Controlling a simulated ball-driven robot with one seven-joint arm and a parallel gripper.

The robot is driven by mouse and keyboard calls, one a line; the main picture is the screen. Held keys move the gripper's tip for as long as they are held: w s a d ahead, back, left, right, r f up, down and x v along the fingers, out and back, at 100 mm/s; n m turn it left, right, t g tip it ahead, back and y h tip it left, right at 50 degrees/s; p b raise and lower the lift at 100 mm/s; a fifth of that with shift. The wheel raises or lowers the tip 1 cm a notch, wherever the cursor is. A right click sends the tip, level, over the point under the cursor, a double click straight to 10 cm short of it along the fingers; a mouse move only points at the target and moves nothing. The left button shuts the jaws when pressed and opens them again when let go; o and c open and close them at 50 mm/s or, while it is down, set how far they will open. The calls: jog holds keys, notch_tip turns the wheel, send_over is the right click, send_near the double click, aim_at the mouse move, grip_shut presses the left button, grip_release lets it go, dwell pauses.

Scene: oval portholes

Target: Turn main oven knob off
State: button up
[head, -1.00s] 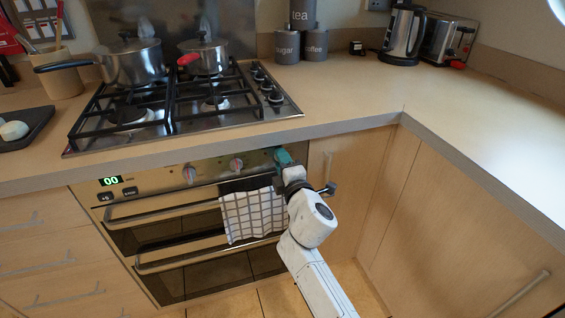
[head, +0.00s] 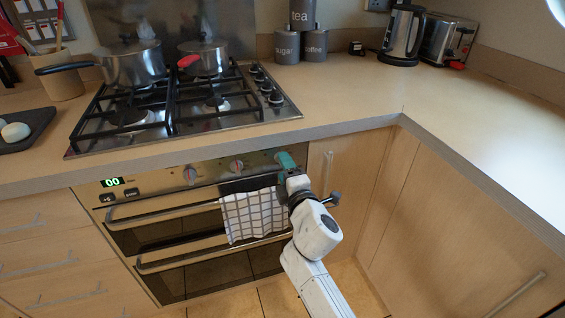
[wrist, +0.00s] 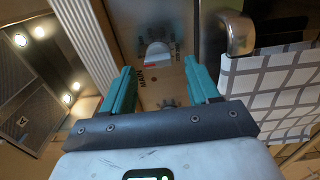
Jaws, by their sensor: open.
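The oven's steel control panel (head: 212,175) carries a row of round knobs below the counter edge. The left knob (head: 190,175) and the middle knob (head: 237,166) are clear in the head view. My gripper (head: 285,158) is at the right end of the panel, in front of the rightmost knob, which it mostly hides. In the wrist view, my gripper (wrist: 160,66) is open, with a teal finger on each side. A pale knob (wrist: 155,53) with a red mark shows beyond the fingertips, beside printing that reads MAIN. The fingers look apart from it.
A checked towel (head: 253,214) hangs on the upper oven handle (head: 165,212), close to my gripper; the towel (wrist: 270,85) and handle end (wrist: 236,32) fill the wrist view's right. A gas hob (head: 180,108) with two pots is above. Cupboard doors (head: 345,180) stand to the right.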

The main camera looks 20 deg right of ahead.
jog(key=s+p, duration=0.1)
jog(key=s, duration=0.7)
jog(key=shift+p, duration=0.4)
jog(key=s+d+f+m+g+h+p, duration=0.2)
jog(key=s+d+f+m+g+p, duration=0.1)
jog(key=s+d+m+g, duration=0.25)
jog(key=s+d+f+m+g+h+p, duration=0.25)
jog(key=s+d+m, duration=0.3)
jog(key=s, duration=0.35)
jog(key=s+a+m+g+y+p, duration=0.1)
jog(key=s+m+g, duration=0.1)
jog(key=s, duration=0.6)
jog(key=s+m+g+y+p, duration=0.2)
jog(key=s+m+g, duration=0.1)
jog(key=s, duration=0.5)
jog(key=s+a+f+m+g+y+p, duration=0.1)
jog(key=s+g, duration=0.3)
jog(key=s, duration=0.4)
jog(key=shift+s+a+m+p, duration=0.3)
jog(key=shift+a+m+p, duration=0.05)
jog(key=shift+m, duration=0.45)
